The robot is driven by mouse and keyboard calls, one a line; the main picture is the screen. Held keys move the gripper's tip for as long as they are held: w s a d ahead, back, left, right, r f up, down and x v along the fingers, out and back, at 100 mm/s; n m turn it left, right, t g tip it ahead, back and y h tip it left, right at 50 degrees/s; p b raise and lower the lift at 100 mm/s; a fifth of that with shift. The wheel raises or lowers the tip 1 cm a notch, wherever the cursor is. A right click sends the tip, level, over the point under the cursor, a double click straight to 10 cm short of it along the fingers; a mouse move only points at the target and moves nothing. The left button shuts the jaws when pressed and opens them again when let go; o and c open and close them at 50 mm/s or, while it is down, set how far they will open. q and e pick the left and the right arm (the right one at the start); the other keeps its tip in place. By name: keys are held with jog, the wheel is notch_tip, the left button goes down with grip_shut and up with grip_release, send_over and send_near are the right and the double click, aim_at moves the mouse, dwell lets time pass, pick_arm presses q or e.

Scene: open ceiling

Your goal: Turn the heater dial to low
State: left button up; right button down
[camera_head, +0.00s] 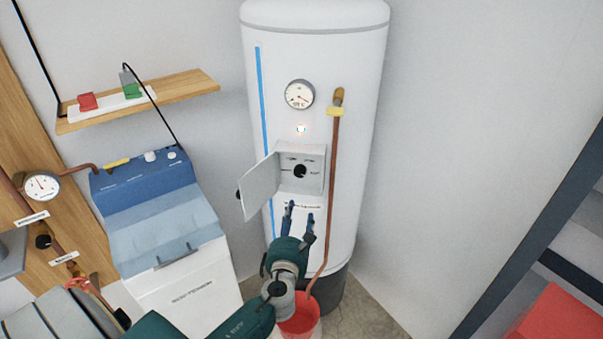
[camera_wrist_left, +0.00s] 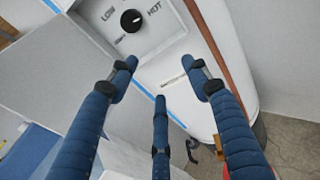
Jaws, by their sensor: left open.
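The heater (camera_head: 345,60) is a tall white tank against the wall. Its black dial (camera_head: 299,171) sits in a white control box with the door (camera_head: 261,188) swung open to the left. In the left wrist view the dial (camera_wrist_left: 131,20) is near the top, with LOW at its upper left, HOT at its right and a small label at its lower left. Its exact setting is hard to tell. My left gripper (camera_head: 298,210) is open and empty just below the box. Its blue fingers (camera_wrist_left: 161,66) are apart and not visibly touching the dial. My right gripper is out of view.
A copper pipe (camera_head: 329,190) runs down just right of the box to a red bucket (camera_head: 299,322). A blue and white softener (camera_head: 165,230) stands left of the tank. A wooden shelf (camera_head: 185,86) is above it. The wall right of the tank is bare.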

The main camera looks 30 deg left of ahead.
pick_arm(q)
jog(key=m+t+y, duration=0.1)
jog(key=m, duration=0.1)
send_near(300, 174)
jog(key=p+x, duration=0.1)
jog(key=x, duration=0.7)
jog(key=shift+w+a, duration=0.2)
jog(key=shift+w, duration=0.05)
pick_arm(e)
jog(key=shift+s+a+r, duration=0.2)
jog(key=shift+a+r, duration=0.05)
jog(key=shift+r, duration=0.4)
pick_arm(q)
jog(key=c, duration=0.9)
jog(key=shift+c, duration=1.1)
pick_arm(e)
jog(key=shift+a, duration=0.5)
